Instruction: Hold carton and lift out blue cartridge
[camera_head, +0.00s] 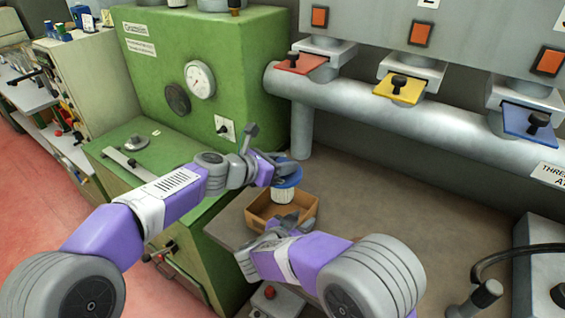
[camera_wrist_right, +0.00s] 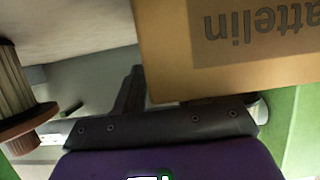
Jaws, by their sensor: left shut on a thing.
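The blue cartridge (camera_head: 284,194) has a blue flanged top and a white ribbed body. It is upright over the open brown carton (camera_head: 258,212); I cannot tell whether its lower end is clear of the carton. My left gripper (camera_head: 273,170) is shut on its blue top. My right gripper (camera_head: 287,228) is at the carton's near side. In the right wrist view the carton's printed wall (camera_wrist_right: 235,75) fills the upper right, close to my right gripper (camera_wrist_right: 160,95). One dark finger shows there; the other is not clearly seen, so its opening is unclear.
A green machine (camera_head: 220,40) with a gauge stands behind left. A grey pipe (camera_head: 360,110) with red, yellow and blue valve plates runs behind the bench (camera_head: 400,205). The bench right of the carton is clear. A ribbed brown-flanged object (camera_wrist_right: 22,105) shows in the right wrist view.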

